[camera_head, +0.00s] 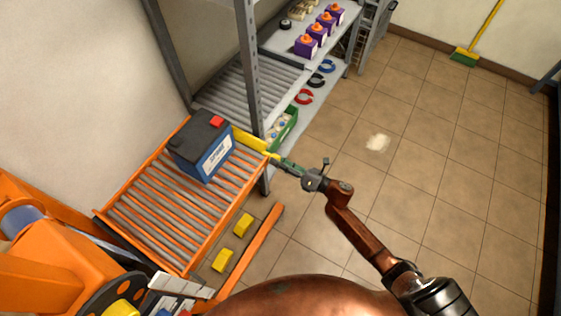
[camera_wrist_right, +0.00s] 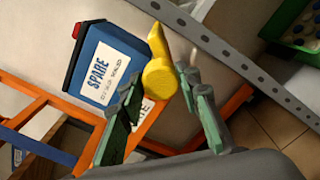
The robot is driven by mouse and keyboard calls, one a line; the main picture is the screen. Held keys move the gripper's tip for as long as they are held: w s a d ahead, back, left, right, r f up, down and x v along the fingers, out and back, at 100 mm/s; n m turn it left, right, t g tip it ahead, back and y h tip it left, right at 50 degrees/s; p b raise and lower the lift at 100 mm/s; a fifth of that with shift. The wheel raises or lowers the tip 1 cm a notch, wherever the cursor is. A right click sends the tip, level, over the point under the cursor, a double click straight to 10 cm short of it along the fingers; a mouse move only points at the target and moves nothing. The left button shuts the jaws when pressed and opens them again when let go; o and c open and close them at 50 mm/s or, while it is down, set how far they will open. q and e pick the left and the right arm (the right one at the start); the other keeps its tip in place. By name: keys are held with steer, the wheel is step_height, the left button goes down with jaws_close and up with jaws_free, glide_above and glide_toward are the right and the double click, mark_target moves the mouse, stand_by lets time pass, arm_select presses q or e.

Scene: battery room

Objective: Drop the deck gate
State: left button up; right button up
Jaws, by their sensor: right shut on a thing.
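The deck gate is a yellow bar (camera_head: 250,141) at the rack-side end of the orange roller deck (camera_head: 147,233). In the right wrist view the gate's rounded yellow end (camera_wrist_right: 159,76) lies between my green fingers. My right gripper (camera_head: 281,164) is shut on that end. In the right wrist view my gripper (camera_wrist_right: 160,88) partly hides the gate's lower part. A blue battery with a dark top (camera_head: 204,146) stands on the rollers close to the gate; its label reads SPARE in the right wrist view (camera_wrist_right: 101,68). My left gripper is not seen.
A grey rack (camera_head: 249,75) with a roller shelf stands beyond the gate. A green crate (camera_head: 284,128) and cable rings (camera_head: 304,96) sit on its lower level. Yellow blocks (camera_head: 243,225) lie beside the deck. The tiled floor at right is mostly clear, with a pale patch (camera_head: 378,142).

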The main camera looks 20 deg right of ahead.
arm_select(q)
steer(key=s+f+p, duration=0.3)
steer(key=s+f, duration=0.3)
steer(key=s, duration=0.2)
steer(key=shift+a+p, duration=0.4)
arm_select(e)
steer(key=shift+w+d+m, duration=0.1)
steer(key=shift+d+m, duration=0.05)
steer(key=shift+m, duration=5.45)
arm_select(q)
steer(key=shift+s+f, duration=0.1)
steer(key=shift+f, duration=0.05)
arm_select(e)
steer(key=o, duration=1.2)
steer(key=shift+c, duration=0.2)
steer(key=v, duration=1.2)
